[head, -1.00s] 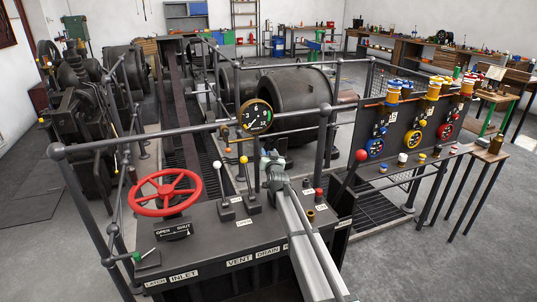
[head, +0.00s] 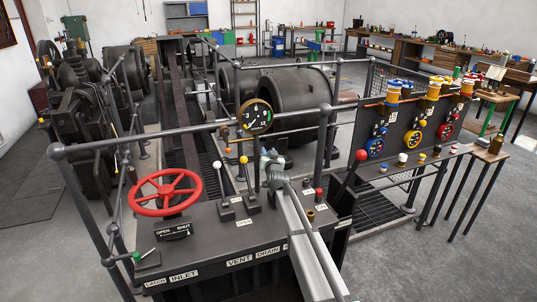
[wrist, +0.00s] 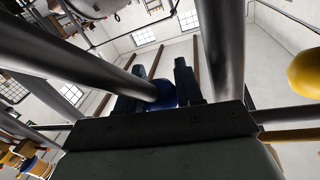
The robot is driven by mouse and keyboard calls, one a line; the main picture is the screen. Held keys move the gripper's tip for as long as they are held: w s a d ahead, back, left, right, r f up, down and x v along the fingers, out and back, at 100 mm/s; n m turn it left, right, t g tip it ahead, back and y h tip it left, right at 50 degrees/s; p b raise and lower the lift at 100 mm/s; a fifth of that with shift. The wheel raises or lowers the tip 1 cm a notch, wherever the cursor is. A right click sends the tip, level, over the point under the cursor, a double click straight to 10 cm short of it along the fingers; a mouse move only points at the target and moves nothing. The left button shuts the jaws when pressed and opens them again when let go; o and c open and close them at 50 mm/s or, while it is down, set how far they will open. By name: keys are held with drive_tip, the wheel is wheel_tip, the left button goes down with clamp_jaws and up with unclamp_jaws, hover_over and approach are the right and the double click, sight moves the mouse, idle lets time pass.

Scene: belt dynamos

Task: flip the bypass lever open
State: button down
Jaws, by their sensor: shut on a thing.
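My gripper (wrist: 160,88) is shut on a blue round knob (wrist: 163,95), seen between its two dark fingers in the wrist view. In the head view my gripper (head: 268,160) is over the middle of the dark control console (head: 215,240), and my arm hides the knob and the lever under it. I take the blue knob for the bypass lever's, but no bypass label is readable. Just left of my gripper stand a white-knobbed lever (head: 218,175) and a yellow-knobbed lever (head: 246,178), both nearly upright. The yellow ball (wrist: 305,72) in the wrist view is close to my gripper.
A red handwheel (head: 166,192) stands left on the console. A grey guard rail (head: 190,131) and a round gauge (head: 256,116) are just behind my gripper. A panel with coloured wheels (head: 417,132) is farther right.

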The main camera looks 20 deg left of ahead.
drive_tip(key=shift+s+d+r, duration=0.1)
drive_tip(key=shift+s+d, duration=0.05)
drive_tip(key=shift+s+d+r+m+t+y, duration=0.3)
drive_tip(key=shift+s+d+r+t+y, duration=0.3)
drive_tip(key=shift+s+d+r+t, duration=0.35)
drive_tip(key=s+d+m+t+y, duration=0.1)
drive_tip(key=s+d+t, duration=0.4)
drive_tip(key=s+d, duration=0.7)
drive_tip(key=shift+f+m+y, duration=0.15)
drive_tip(key=shift+m+y, duration=0.15)
drive_tip(key=shift+m, duration=0.2)
drive_tip(key=shift+s+d+t, duration=0.1)
drive_tip(key=shift+t, duration=0.15)
drive_tip(key=c, duration=1)
unclamp_jaws()
drive_tip(key=shift+s+d, duration=0.1)
drive_tip(key=shift+c, duration=0.2)
drive_tip(key=shift+w+a, duration=0.2)
drive_tip(key=shift+f, duration=0.1)
